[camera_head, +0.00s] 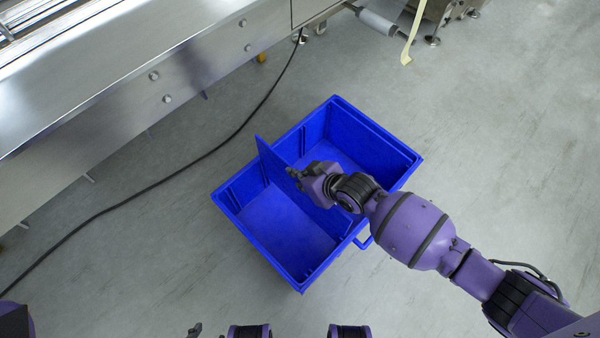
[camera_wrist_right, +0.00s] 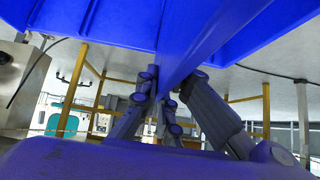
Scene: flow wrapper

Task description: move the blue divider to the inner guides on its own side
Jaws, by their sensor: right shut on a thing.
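The blue divider (camera_head: 272,165) is a thin panel across the blue crate (camera_head: 238,232), parting its interior into a near-left and a far-right section. Its upper left corner stands above the crate's rim; I cannot tell whether its lower edges sit in any guides. Vertical guide ribs (camera_head: 232,198) show on the crate's left wall. My right gripper (camera_head: 297,176) is shut on the divider's top edge, about midway along. In the right wrist view, the fingers (camera_wrist_right: 180,105) close around the divider (camera_wrist_right: 192,55). My left gripper (camera_head: 194,331) shows only as dark tips at the bottom edge.
The crate stands on the grey floor with a handle (camera_head: 364,242) on its near side. A steel machine (camera_head: 150,90) runs along the upper left, and a black cable (camera_head: 215,147) lies between it and the crate. Open floor (camera_head: 500,130) lies to the right.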

